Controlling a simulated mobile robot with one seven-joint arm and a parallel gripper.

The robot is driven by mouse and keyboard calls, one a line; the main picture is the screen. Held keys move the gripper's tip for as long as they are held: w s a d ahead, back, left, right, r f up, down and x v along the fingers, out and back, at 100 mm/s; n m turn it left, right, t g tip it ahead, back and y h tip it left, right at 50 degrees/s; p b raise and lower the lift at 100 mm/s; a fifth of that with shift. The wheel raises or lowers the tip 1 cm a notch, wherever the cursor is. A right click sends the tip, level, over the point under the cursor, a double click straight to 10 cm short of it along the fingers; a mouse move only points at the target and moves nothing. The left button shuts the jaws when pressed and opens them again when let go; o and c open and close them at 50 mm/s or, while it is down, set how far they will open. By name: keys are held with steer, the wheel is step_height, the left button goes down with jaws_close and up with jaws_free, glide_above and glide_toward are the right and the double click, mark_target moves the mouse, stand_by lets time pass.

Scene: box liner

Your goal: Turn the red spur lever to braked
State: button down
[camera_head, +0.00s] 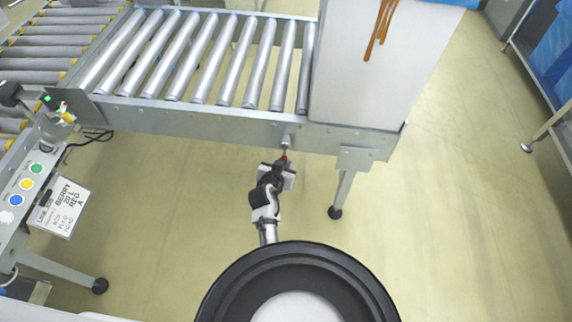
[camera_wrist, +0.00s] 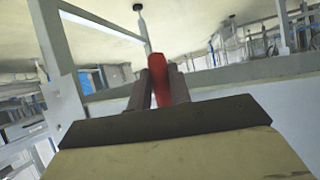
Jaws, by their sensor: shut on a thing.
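The red spur lever (camera_wrist: 157,82) stands between the two dark fingers of my gripper (camera_wrist: 159,86) in the wrist view, and the fingers are shut on it. In the head view, only a small red bit of the lever (camera_head: 284,158) shows at the tip of my gripper (camera_head: 284,166). The lever hangs below a small metal fitting (camera_head: 287,141) on the side rail of the roller conveyor. Most of the lever is hidden by my gripper. Any braked marking cannot be made out.
The roller conveyor (camera_head: 190,119) runs across the top left, with a grey cabinet (camera_head: 360,80) at its right end. A conveyor leg (camera_head: 341,190) stands right of my gripper. A button panel (camera_head: 25,190) with a sign is at the left. Open floor lies at the right.

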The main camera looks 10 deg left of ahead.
steer(key=shift+a+r, duration=0.1)
steer(key=shift+a, duration=0.1)
stand_by(0.4)
steer(key=c, duration=1.3)
jaws_free()
